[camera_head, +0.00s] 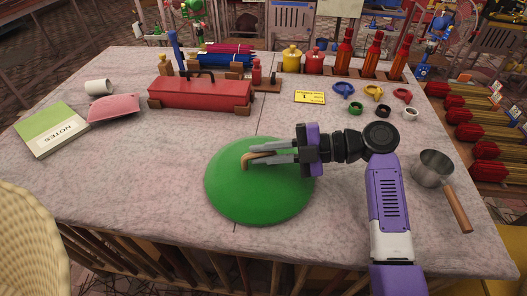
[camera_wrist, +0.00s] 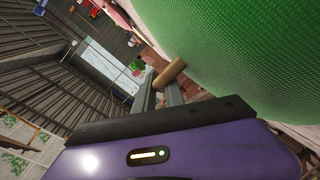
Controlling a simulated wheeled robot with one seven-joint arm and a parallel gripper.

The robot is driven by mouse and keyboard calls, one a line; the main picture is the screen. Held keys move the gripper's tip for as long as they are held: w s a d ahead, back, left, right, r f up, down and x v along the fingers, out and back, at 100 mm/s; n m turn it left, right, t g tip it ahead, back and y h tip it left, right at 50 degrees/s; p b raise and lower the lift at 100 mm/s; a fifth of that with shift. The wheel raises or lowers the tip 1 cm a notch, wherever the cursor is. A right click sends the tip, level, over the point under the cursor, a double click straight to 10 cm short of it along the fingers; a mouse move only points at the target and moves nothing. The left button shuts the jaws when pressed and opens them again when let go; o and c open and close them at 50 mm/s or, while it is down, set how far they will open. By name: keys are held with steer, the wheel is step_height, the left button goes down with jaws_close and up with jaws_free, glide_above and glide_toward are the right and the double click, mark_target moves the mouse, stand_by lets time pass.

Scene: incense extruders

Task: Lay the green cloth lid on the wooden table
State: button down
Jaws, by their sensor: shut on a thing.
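The green cloth lid (camera_head: 262,198) is a wide round dome at the front middle of the table (camera_head: 150,205) in the head view. Its woven surface fills the upper right of the wrist view (camera_wrist: 250,50). My gripper (camera_head: 252,157) reaches in from the right, its fingers shut on the lid's tan wooden handle (camera_wrist: 169,74). The lid covers part of the tabletop. I cannot tell whether its rim touches the table or hangs slightly above it. The table has a pale, mottled top.
A red toolbox (camera_head: 200,93) stands behind the lid. A notebook (camera_head: 52,130) and pink pouch (camera_head: 113,108) lie at left. A metal pan (camera_head: 433,168) sits at right near my arm. Small coloured rings and bottles stand farther back. The table's left front is clear.

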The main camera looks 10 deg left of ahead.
steer(key=shift+f+b, duration=0.15)
steer(key=shift+b, duration=0.15)
steer(key=c, duration=1.4)
jaws_free()
steer(key=shift+r+p, duration=0.2)
steer(key=shift+p, duration=0.1)
steer(key=b+v, duration=0.2)
steer(key=v, duration=1)
